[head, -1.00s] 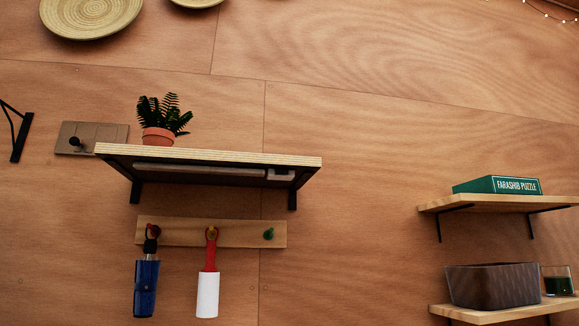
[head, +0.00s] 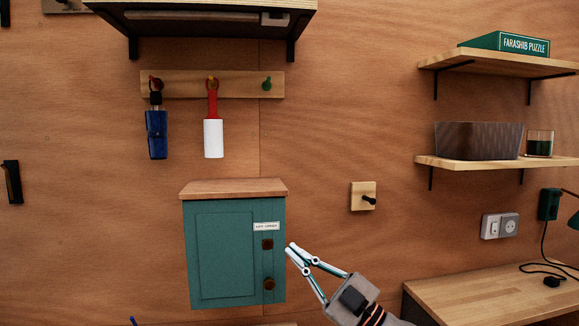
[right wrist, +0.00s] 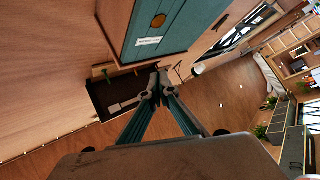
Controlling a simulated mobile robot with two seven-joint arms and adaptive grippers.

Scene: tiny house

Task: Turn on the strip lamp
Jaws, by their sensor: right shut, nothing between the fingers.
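The strip lamp (head: 190,16) is a long grey bar under the wall shelf at the top left of the head view. A small pale block (head: 275,19) sits at its right end. The picture's top edge cuts the shelf (head: 306,6). I cannot tell whether the lamp is lit. My right gripper (head: 290,249) is shut and empty, well below the lamp, beside the right edge of the teal cabinet. Its closed fingertips show in the right wrist view (right wrist: 157,82), with a dark panel (right wrist: 104,98) behind that looks like the shelf underside. My left gripper is not in view.
A hook board (head: 225,84) holds a blue item (head: 156,134) and a lint roller (head: 213,138) below the shelf. The teal cabinet (head: 222,255) hangs lower. Shelves (head: 455,163) and a desk (head: 490,295) stand right. The wall between board and right shelves is mostly bare.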

